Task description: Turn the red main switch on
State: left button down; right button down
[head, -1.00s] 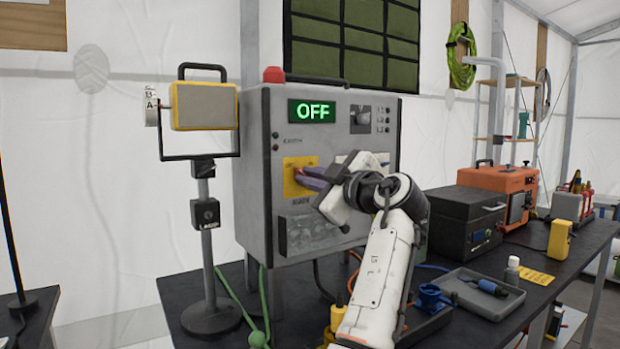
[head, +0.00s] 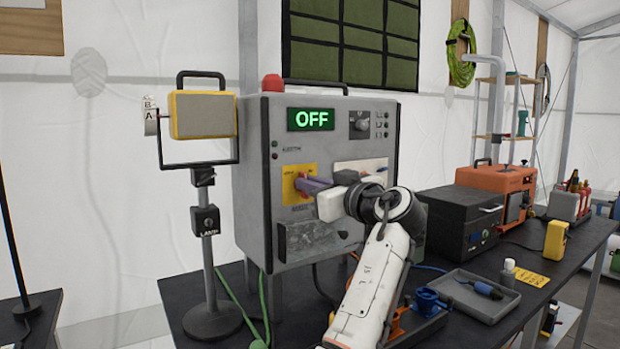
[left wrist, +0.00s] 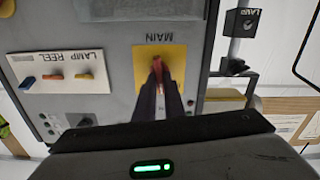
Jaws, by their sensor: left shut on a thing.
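The red main switch (left wrist: 156,67) sits on a yellow plate (left wrist: 146,92) marked MAIN on the grey cabinet (head: 255,215). My left gripper (left wrist: 161,88) is shut on the switch handle, with its dark fingers on either side of it in the left wrist view. In the head view the left gripper (head: 306,184) reaches the plate from the right, and its fingers hide most of the switch. The green display (head: 311,117) on the cabinet reads OFF. My right gripper is in neither view.
A work lamp on a stand (head: 203,120) is left of the cabinet. A panel with small levers (left wrist: 57,76) marked LAMP and REEL is beside the main plate. A black case (head: 464,220) and a grey tray (head: 476,302) are on the bench at right.

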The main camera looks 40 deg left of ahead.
pick_arm(q)
jog(key=shift+w+d+m+p, duration=0.15)
jog(key=shift+m+p, duration=1.4)
jog(key=shift+m, duration=1.05)
jog(key=shift+w+a+m+p, duration=0.15)
jog(key=shift+m+p, duration=1.35)
jog(key=shift+m, duration=1.1)
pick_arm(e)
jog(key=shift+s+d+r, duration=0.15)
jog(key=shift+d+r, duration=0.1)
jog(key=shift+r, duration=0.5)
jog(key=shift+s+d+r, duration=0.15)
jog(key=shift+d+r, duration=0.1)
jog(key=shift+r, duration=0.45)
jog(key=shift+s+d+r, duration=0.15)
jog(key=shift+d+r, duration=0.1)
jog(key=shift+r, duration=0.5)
pick_arm(q)
jog(key=shift+d+f+m, duration=0.1)
jog(key=shift+f+m, duration=0.05)
jog(key=shift+m, duration=0.15)
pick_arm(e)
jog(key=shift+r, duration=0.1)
pick_arm(q)
jog(key=c, duration=1.8)
grip_release()
jog(key=shift+c, duration=0.2)
